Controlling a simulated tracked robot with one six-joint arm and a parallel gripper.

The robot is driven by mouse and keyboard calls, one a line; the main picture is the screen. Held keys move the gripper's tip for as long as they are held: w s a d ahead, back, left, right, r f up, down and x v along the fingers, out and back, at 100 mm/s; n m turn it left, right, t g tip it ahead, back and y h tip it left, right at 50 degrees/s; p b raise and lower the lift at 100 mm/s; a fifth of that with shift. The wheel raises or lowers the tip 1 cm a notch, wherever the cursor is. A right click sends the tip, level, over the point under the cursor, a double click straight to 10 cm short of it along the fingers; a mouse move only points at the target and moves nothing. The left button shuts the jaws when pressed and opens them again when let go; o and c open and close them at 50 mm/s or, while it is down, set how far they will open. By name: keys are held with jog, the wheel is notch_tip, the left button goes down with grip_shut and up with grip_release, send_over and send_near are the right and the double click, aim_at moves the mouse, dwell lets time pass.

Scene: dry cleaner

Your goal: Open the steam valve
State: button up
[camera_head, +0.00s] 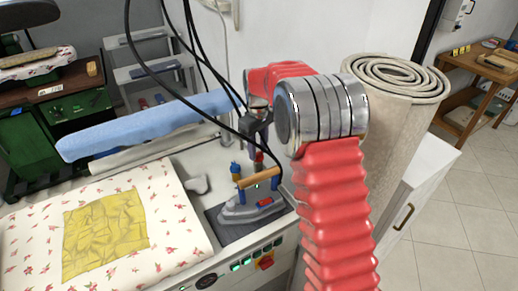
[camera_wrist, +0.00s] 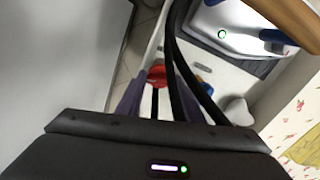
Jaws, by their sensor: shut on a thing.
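The steam valve's red handle (camera_head: 259,157) shows as a small patch behind the iron, just below my gripper (camera_head: 260,147). In the wrist view the red handle (camera_wrist: 157,74) is between the tips of my two purple fingers. My gripper is shut on it, pointing down. The valve's body below the handle is hidden, and I cannot tell how far the handle is turned.
A blue-topped fitting (camera_head: 235,169) stands close left of the handle. The steam iron (camera_head: 250,209) with its wooden grip sits in front on a dark pad. Black cables hang close to my gripper. A blue padded board (camera_head: 145,127) lies left.

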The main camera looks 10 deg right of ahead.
aim_at(258, 152)
jog(key=shift+w+r+m, duration=0.1)
jog(key=shift+w+m, duration=0.05)
jog(key=shift+m, duration=0.6)
jog(key=shift+w+r+m, duration=0.1)
jog(key=shift+m, duration=0.65)
jog(key=o, duration=0.7)
jog(key=shift+c, duration=0.2)
jog(key=o, duration=0.4)
jog(key=shift+s+f, duration=0.1)
jog(key=shift+f, duration=0.05)
notch_tip(258, 152, up, 14)
jog(key=shift+f, duration=0.15)
